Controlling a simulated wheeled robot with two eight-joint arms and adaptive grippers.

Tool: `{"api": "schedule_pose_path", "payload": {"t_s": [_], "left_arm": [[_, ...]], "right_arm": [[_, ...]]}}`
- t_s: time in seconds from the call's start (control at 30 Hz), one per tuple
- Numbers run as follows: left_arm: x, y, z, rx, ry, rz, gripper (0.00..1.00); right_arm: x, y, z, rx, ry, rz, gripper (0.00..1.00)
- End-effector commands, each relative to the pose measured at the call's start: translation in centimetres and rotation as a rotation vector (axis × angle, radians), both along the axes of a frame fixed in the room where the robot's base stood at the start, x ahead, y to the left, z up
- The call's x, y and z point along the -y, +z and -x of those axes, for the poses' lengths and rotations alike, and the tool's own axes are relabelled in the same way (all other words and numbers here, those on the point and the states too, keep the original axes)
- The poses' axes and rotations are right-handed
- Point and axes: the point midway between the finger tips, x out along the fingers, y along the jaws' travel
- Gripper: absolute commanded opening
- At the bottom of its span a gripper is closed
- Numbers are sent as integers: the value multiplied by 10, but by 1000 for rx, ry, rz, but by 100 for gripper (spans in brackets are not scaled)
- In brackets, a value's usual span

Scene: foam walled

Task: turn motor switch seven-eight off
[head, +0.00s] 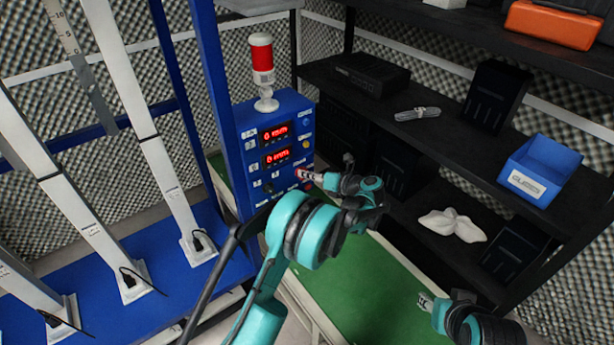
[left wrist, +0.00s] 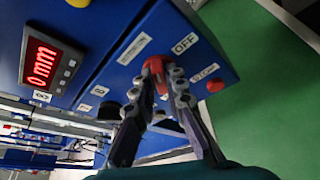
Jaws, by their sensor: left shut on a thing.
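The blue control box (head: 246,148) stands left of centre in the head view, with two red-lit displays on its front. My left gripper (head: 303,174) is at the lower right of this front. In the left wrist view its two fingers (left wrist: 161,70) are shut on a small red switch handle (left wrist: 161,84), beside labels, one reading OFF (left wrist: 185,43). The fingers cover much of the handle, and its exact setting is hard to tell. My right gripper (head: 426,301) is low on the right, over the green surface, away from the box; its jaws are too small to judge.
A red button (left wrist: 215,85) and a black knob (left wrist: 108,110) sit near the fingers. A red-and-white beacon (head: 262,70) tops the box. Black shelves with a blue bin (head: 540,165) and a white cloth-like item (head: 452,225) stand right. The green surface (head: 375,285) is clear.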

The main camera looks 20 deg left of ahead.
Motion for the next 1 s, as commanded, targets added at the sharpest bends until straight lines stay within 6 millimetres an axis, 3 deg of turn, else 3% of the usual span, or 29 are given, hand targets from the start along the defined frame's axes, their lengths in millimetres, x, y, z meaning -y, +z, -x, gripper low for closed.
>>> {"api": "schedule_pose_path", "payload": {"t_s": [1.0], "left_arm": [[3,-8,-4,-684,-2,-536,0]], "right_arm": [[0,-11,0,0,0,0,40]]}}
